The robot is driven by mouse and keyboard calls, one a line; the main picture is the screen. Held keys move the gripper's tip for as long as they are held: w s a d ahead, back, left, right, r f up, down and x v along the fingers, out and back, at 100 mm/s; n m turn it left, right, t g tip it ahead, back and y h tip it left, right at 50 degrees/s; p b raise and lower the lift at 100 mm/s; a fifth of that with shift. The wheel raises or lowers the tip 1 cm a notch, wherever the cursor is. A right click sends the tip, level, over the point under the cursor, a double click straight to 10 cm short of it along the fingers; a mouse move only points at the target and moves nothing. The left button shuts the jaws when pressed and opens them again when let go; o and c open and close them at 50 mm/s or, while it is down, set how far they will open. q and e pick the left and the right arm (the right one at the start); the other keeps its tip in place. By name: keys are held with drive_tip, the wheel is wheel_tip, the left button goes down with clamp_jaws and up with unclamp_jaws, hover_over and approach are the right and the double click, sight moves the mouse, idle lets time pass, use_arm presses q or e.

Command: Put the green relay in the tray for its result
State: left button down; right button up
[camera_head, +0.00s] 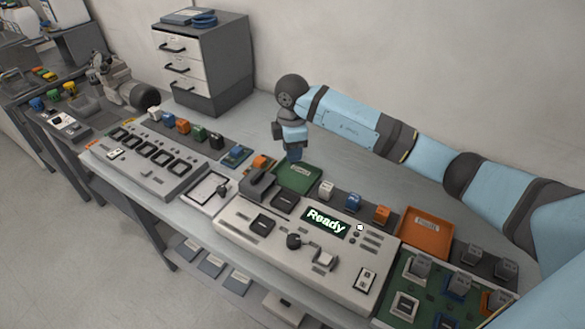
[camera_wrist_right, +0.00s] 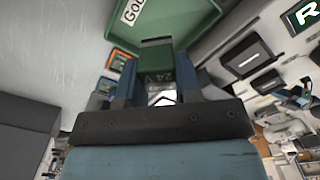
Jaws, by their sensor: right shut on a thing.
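My right gripper (camera_head: 293,155) points down over the green tray (camera_head: 297,179) at the back of the bench. In the right wrist view, my right gripper (camera_wrist_right: 158,92) is shut on the green relay (camera_wrist_right: 156,62), which is marked 24 V. The green tray also shows there (camera_wrist_right: 178,18), beyond the relay, with a label that starts "GO". In the head view the held relay is mostly hidden by the gripper. An orange tray (camera_head: 425,226) lies further right. The test console's display (camera_head: 326,222) reads "Ready". My left gripper is not in view.
Relays of several colours, including another green one (camera_head: 200,134), stand in a row behind a grey panel (camera_head: 150,160) on the left. White, blue and orange relays stand behind the console. A drawer cabinet (camera_head: 205,65) stands at the back left.

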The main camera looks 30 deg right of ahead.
sight(292, 178)
drive_tip(key=shift+f, duration=3.3)
drive_tip(key=shift+f, duration=0.15)
drive_tip(key=o, duration=1)
wheel_tip(292, 178, up, 12)
drive_tip(key=shift+r, duration=0.2)
